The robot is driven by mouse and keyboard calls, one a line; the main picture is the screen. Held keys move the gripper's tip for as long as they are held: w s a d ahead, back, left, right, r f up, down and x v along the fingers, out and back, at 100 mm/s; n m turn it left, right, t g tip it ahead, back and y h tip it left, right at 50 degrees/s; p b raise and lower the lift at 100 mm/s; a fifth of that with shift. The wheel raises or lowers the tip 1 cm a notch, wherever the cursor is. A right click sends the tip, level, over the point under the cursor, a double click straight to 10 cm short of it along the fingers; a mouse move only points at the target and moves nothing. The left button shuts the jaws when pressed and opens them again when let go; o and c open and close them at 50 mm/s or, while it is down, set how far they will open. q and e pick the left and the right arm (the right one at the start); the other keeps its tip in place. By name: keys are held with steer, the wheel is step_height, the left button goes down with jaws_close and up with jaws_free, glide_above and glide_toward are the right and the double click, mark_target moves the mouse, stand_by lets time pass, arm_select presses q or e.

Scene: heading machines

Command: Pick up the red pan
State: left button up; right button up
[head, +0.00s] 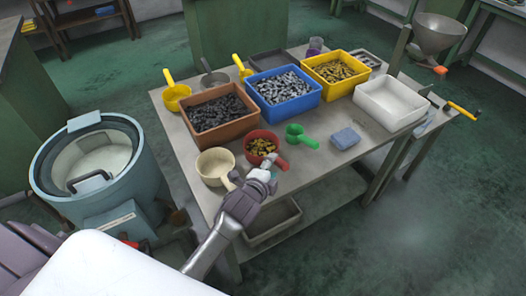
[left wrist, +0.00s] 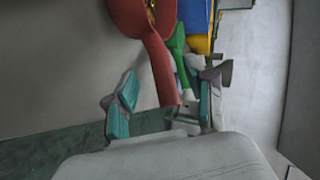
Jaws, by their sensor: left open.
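The red pan (head: 249,136) holds yellowish metal parts and stands near the front edge of the table, its handle pointing toward the right front. In the left wrist view the red pan (left wrist: 162,65) shows its handle running down to between my fingers. My left gripper (head: 264,174) is open at the handle, with one teal finger on each side in the left wrist view (left wrist: 160,102). I cannot tell whether a finger touches the handle. The gripper partly covers the handle in the head view. My right gripper is not in view.
A cream pan (head: 214,164) stands close left of the red pan, a green scoop (head: 301,136) to its right. Behind are brown (head: 190,128), blue (head: 285,107) and yellow (head: 338,86) bins of parts. A blue-grey block (head: 345,138) lies at right. The table's (head: 313,167) front right is bare.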

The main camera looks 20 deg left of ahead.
mark_target(275, 162)
arm_select(q)
steer(key=x, duration=0.4)
steer(key=shift+w+d+f, duration=0.1)
steer(key=shift+w, duration=0.3)
jaws_close()
